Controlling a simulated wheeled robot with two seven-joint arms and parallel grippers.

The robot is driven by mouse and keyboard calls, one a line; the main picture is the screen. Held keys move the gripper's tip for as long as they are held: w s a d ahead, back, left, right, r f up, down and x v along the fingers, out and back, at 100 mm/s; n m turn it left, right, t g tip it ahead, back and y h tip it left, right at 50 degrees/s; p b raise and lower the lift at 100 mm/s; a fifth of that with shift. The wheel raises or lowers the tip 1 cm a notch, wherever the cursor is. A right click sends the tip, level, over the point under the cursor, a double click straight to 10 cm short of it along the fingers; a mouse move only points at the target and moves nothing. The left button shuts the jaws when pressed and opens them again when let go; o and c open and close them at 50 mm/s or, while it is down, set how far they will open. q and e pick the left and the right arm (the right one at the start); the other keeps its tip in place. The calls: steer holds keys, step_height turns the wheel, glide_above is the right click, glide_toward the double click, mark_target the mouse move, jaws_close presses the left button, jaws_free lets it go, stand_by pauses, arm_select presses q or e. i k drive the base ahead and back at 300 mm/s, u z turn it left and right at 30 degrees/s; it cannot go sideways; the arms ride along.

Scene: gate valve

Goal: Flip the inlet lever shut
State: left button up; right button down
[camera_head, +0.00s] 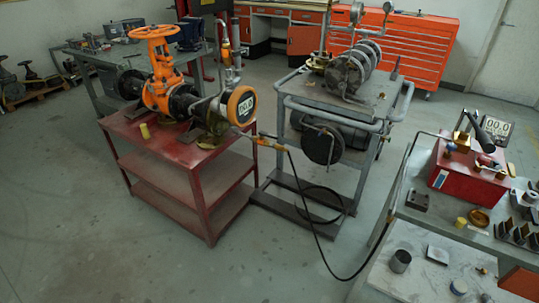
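An orange gate valve (160,80) with a handwheel (152,33) on top stands on the red cart (170,145). A round orange-rimmed gauge (242,106) faces me at the valve's right end. Thin upright pipes (227,60) rise beside it. A small orange fitting (266,143) sits where the black hose (305,208) meets the pipe right of the gauge. I cannot tell for sure which part is the inlet lever, or its position; the parts are too small. Neither of my grippers is in view.
A grey cart (335,90) with a pump stands right of the red cart. A bench (415,255) at the lower right holds a red box (465,170), a small display (497,127) and loose parts. The left foreground floor is clear.

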mark_target(262, 133)
steer(key=u, duration=0.25)
steer(key=i, duration=0.3)
steer(key=u, duration=0.95)
steer(key=i, duration=1.05)
steer(key=z, duration=0.5)
steer(key=i, duration=0.85)
steer(key=z, duration=0.75)
